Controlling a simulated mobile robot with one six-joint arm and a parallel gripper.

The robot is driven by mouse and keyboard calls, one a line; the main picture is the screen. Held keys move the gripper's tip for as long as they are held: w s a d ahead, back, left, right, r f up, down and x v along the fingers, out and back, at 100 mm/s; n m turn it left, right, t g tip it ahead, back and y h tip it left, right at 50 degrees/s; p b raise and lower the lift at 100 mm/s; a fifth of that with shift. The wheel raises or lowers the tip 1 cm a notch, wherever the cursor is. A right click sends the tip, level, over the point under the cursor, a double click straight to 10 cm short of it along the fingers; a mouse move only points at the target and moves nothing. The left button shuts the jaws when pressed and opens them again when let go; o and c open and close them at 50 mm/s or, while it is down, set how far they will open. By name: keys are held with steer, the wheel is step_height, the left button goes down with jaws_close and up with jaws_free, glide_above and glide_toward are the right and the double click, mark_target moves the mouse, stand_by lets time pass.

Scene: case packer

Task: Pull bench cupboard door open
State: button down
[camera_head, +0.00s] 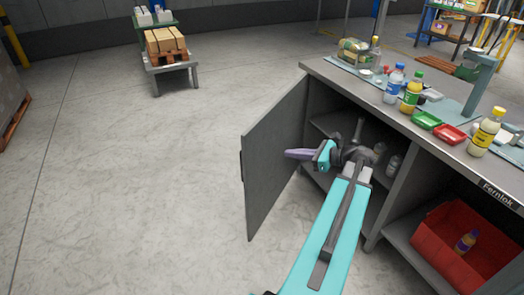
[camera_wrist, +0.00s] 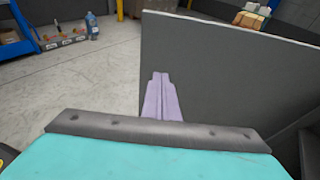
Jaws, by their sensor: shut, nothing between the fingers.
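The grey bench cupboard door (camera_head: 272,160) stands wide open, swung out to the left from the bench front. Its dark handle (camera_head: 242,166) shows at the door's outer edge. My gripper (camera_head: 288,153) is shut and empty, with its purple fingers pointing left at the inner face of the door. In the wrist view the shut fingers (camera_wrist: 160,78) lie in front of the door panel (camera_wrist: 225,75). I cannot tell whether the fingertips touch it. The open cupboard (camera_head: 335,122) shows a shelf and several items inside, partly hidden by my arm.
The bench top (camera_head: 340,78) carries bottles, a green tray (camera_head: 427,120) and a red tray (camera_head: 450,135). A red bin (camera_head: 425,247) sits in the lower bay at right. A cart with boxes (camera_head: 165,42) stands far back. The floor left of the door is clear.

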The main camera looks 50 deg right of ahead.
steer(key=shift+w, duration=0.1)
glide_toward(253, 149)
steer(key=b+x, duration=0.1)
steer(key=x, duration=0.4)
steer(key=shift+a, duration=0.2)
steer(key=shift+w+a+r, duration=0.1)
steer(key=shift+w+a, duration=0.05)
steer(key=shift+w, duration=0.3)
steer(key=shift+w, duration=0.15)
